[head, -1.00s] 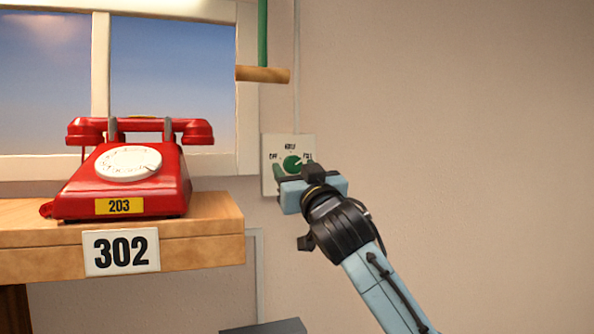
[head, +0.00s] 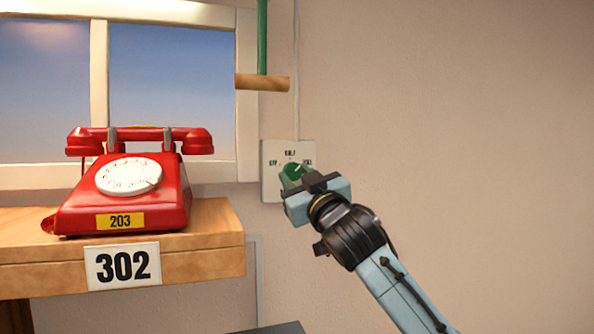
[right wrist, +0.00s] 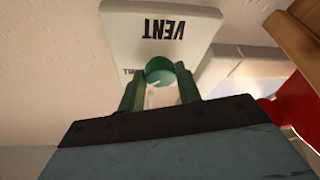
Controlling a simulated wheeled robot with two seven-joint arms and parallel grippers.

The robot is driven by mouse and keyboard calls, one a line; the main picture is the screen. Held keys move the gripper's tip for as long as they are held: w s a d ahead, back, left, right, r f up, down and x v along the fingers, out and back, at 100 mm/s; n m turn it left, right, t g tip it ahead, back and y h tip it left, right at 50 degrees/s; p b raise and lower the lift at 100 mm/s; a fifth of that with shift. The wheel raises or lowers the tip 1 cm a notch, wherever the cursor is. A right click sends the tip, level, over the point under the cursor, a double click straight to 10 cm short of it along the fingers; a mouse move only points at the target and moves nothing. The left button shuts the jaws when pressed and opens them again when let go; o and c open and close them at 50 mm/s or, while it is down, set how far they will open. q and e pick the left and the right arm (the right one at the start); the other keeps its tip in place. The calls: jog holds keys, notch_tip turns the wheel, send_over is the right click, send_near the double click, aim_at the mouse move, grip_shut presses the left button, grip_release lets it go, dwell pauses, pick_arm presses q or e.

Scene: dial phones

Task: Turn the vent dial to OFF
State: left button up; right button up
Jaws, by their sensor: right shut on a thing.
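The vent dial (head: 295,169) is a round green knob on a pale wall plate (head: 270,187), with OFF at the left, HALF at the top and a partly covered label at the right that looks like FULL. Its white mark appears to point up and right, toward that right label. My right gripper (head: 292,177) is at the plate, its green fingers on either side of the knob and shut on it. In the right wrist view the knob (right wrist: 159,68) sits between the fingertips, under the upside-down word VENT. My left gripper is out of view.
A red dial phone (head: 75,210) marked 203 stands on a wooden shelf (head: 200,262) with a 302 sign (head: 122,266), left of the plate. A wooden handle (head: 262,83) hangs on a green cord above. The wall at the right is bare.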

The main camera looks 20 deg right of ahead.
jog(key=n, duration=0.1)
jog(key=n+y+p, duration=0.1)
jog(key=shift+d+r+n+g+y, duration=0.2)
jog(key=shift+n+g+y, duration=0.1)
jog(key=shift+n, duration=0.1)
jog(key=shift+d+n+g+y, duration=0.1)
jog(key=shift+n+g+y, duration=0.3)
jog(key=shift+n, duration=0.8)
jog(key=n+g+y, duration=0.1)
jog(key=n, duration=0.2)
jog(key=n+g, duration=0.1)
jog(key=n, duration=0.3)
jog(key=shift+d+r+n+g+y, duration=0.2)
jog(key=shift+n+g+y, duration=0.1)
jog(key=shift+y, duration=0.1)
jog(key=n, duration=0.1)
jog(key=n+g, duration=0.1)
jog(key=n, duration=0.1)
jog(key=n+g, duration=0.1)
jog(key=n, duration=0.1)
jog(key=shift+a+r, duration=0.1)
jog(key=shift+r, duration=0.15)
jog(key=n+g+h, duration=0.1)
jog(key=n+h, duration=0.1)
jog(key=n, duration=0.2)
jog(key=shift+a+r+n, duration=0.1)
jog(key=shift+n, duration=0.3)
jog(key=shift+g, duration=0.3)
jog(key=o, duration=1)
jog(key=shift+c, duration=0.2)
